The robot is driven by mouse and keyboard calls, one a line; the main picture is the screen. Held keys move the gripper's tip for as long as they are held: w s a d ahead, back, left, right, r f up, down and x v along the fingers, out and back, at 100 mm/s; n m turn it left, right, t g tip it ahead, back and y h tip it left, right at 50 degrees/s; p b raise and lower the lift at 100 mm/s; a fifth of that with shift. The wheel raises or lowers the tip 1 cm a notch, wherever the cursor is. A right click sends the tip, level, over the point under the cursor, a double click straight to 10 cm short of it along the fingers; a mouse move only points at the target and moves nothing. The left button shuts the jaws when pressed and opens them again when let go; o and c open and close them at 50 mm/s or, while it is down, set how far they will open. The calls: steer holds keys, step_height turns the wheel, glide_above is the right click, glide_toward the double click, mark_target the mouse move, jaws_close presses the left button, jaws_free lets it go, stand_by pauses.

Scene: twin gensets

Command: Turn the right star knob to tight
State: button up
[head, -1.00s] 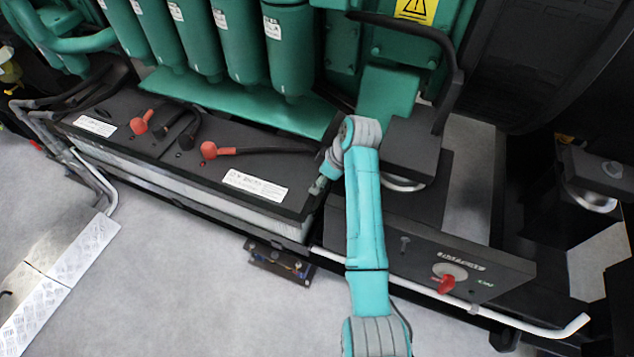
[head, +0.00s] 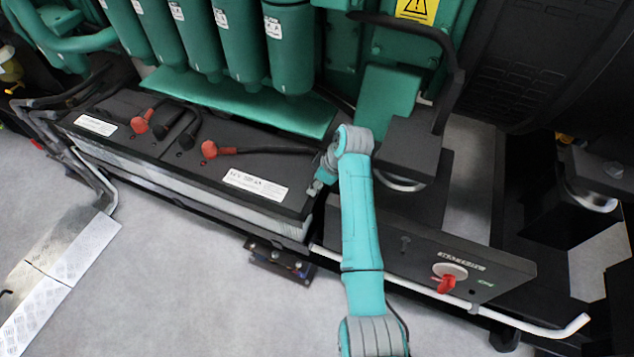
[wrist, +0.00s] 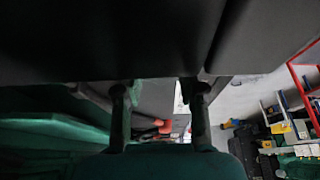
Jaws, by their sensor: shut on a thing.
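My gripper (head: 317,187) is at the right end of the black battery box (head: 215,158), low beside its front corner. In the wrist view its two fingers (wrist: 158,92) stand apart, with their tips against a dark surface that fills the top of the picture. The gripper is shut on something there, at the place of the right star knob. The knob itself is hidden by the gripper and the dark, so its shape and angle cannot be told.
A panel with a red rotary switch (head: 446,284) is right of my arm. A white rail (head: 530,324) runs along the front below it. Red terminals (head: 209,150) and cables lie on the battery box. Green machinery (head: 290,50) stands behind.

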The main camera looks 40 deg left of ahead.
steer(key=shift+m, duration=0.3)
steer(key=m+t, duration=0.2)
steer(key=m, duration=0.3)
steer(key=shift+s, duration=0.15)
steer(key=m+t, duration=0.1)
steer(key=m, duration=0.2)
steer(key=m+t+h, duration=0.1)
steer(key=m, duration=0.2)
steer(key=shift+a+m, duration=0.15)
steer(key=shift+m, duration=0.15)
steer(key=m+h, duration=0.1)
steer(key=m, duration=0.2)
steer(key=m+t+h, duration=0.1)
steer(key=m, duration=0.2)
steer(key=shift+a+t+h, duration=0.1)
steer(key=shift+t+h, duration=0.2)
steer(key=m+h, duration=0.2)
steer(key=m, duration=0.4)
steer(key=shift+m+h, duration=0.3)
steer(key=shift+m, duration=0.1)
steer(key=o, duration=1.1)
steer(key=shift+o, duration=0.2)
steer(key=shift+s+r, duration=0.1)
